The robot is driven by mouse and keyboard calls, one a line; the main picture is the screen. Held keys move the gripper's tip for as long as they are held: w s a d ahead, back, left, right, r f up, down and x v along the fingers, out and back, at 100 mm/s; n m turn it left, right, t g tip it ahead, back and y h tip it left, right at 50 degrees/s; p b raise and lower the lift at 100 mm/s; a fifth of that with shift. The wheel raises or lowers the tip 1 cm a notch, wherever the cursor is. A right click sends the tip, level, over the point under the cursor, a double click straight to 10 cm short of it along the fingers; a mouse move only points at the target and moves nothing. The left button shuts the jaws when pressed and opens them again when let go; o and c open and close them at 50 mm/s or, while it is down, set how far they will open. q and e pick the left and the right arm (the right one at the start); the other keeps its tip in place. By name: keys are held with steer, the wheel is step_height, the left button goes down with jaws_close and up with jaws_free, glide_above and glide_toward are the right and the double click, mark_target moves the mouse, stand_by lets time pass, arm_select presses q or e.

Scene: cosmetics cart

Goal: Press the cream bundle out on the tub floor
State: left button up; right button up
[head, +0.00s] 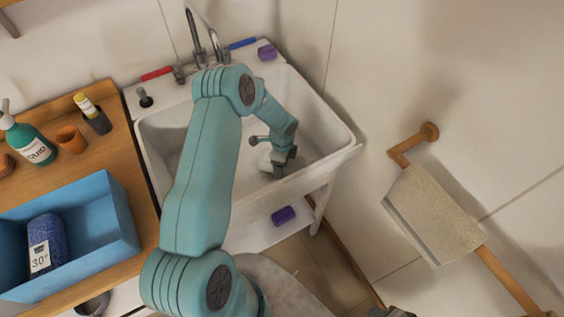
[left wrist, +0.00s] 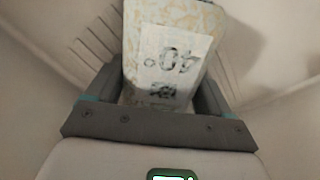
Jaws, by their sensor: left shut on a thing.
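My left arm reaches over the white tub (head: 335,125), and my left gripper (head: 272,164) is down inside it. The cream bundle (head: 264,160) shows there as a small pale patch, mostly hidden by the gripper. In the left wrist view, my left gripper (left wrist: 160,100) is shut on the cream bundle (left wrist: 205,20). The bundle has a faint yellowish pattern and a white label reading 40°. I cannot tell whether it touches the tub floor. A dark grey part at the bottom edge of the head view looks like my right gripper (head: 390,312), mostly cut off.
A blue crate (head: 115,225) with a dark blue bundle (head: 45,240) stands on the wooden counter at left, near a green bottle (head: 30,145). A tap (head: 197,40) rises behind the tub. A towel (head: 435,215) hangs on a wall rail at right.

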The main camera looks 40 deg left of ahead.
steer(key=shift+f+b, duration=2.45)
steer(key=shift+f, duration=0.05)
stand_by(5.5)
